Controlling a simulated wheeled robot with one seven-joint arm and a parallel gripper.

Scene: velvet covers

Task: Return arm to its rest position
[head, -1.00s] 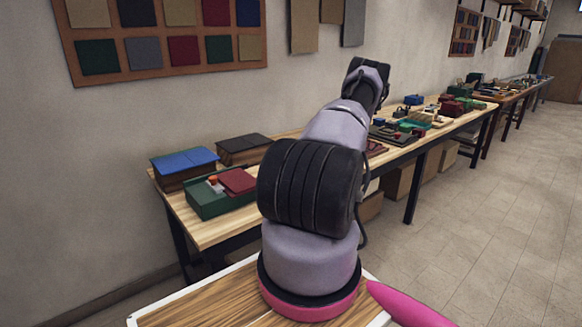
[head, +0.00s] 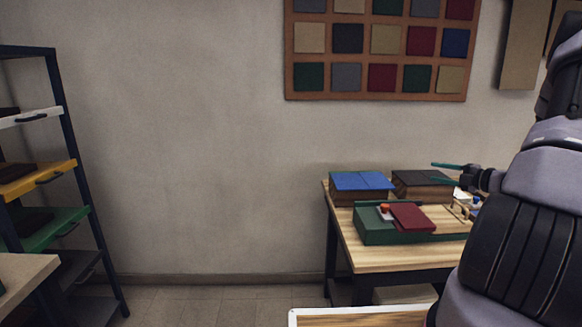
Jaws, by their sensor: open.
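My arm (head: 510,235) rises along the right edge of the head view, grey with black ribbed joint covers, and is partly cut off by the frame. My gripper (head: 447,173) shows just left of the arm, dark with thin teal fingers pointing left. The fingers are apart and I see nothing between them. In the picture it overlaps the back of the workbench, near the dark-topped box (head: 422,183). I cannot tell its exact height above the bench.
The wooden workbench (head: 400,257) carries a blue-topped box (head: 361,186) and a green tray (head: 395,235) with a dark red cover (head: 412,216). A shelf rack (head: 84,180) with coloured trays stands at left, beside a pale tabletop (head: 22,277). The floor (head: 215,302) between is clear.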

